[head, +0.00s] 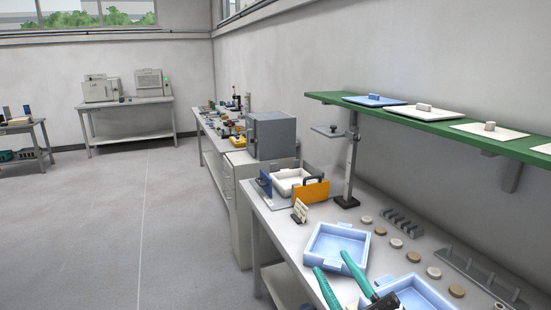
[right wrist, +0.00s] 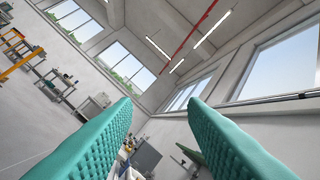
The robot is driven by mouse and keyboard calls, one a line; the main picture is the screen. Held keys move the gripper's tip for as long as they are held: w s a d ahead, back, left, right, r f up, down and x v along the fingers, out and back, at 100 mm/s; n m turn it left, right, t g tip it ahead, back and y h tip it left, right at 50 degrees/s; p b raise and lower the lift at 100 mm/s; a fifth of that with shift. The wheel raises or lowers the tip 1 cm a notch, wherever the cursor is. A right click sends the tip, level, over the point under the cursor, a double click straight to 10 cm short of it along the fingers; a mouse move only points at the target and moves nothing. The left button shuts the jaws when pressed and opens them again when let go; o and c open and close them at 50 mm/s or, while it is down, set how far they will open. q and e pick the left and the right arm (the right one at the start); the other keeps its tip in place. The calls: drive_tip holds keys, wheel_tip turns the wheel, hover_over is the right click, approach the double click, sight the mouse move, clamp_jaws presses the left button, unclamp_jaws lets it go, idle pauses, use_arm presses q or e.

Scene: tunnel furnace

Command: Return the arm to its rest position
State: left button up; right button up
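My right gripper (head: 342,279) shows at the bottom of the head view, its two teal fingers spread apart with nothing between them. It is over the front part of the workbench, in front of the blue trays. In the right wrist view the teal fingers (right wrist: 160,130) are wide apart and empty, and the camera looks up toward the windows and ceiling. My left gripper does not show in either view.
The workbench (head: 270,215) holds a blue tray (head: 338,246), another blue tray (head: 420,290) partly behind the gripper, several round discs (head: 396,243) and a stand (head: 350,170). A green shelf (head: 440,123) with flat lids overhangs it. The floor (head: 120,230) at left is clear.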

drive_tip(key=s+d+f+m+g+h, duration=0.1)
drive_tip(key=d+f+m+g+h, duration=0.4)
drive_tip(key=f, duration=0.5)
drive_tip(key=s+d+f+m+g+h, duration=0.1)
drive_tip(key=d+f+m+g+h, duration=0.1)
drive_tip(key=d+f+m+h, duration=0.6)
drive_tip(key=s+a+f+g+y, duration=0.1)
drive_tip(key=s+a+f+g, duration=0.1)
drive_tip(key=s+f+g, duration=1.15)
drive_tip(key=s+f+t, duration=0.1)
drive_tip(key=s+f, duration=0.1)
drive_tip(key=f, duration=1.1)
drive_tip(key=s+f+t, duration=0.1)
drive_tip(key=s+f, duration=0.2)
drive_tip(key=f, duration=1.1)
drive_tip(key=s+d+f+g, duration=0.1)
drive_tip(key=s+d+f, duration=0.2)
drive_tip(key=s+f, duration=1.3)
drive_tip(key=shift+s+f, duration=0.3)
drive_tip(key=shift+f, duration=0.1)
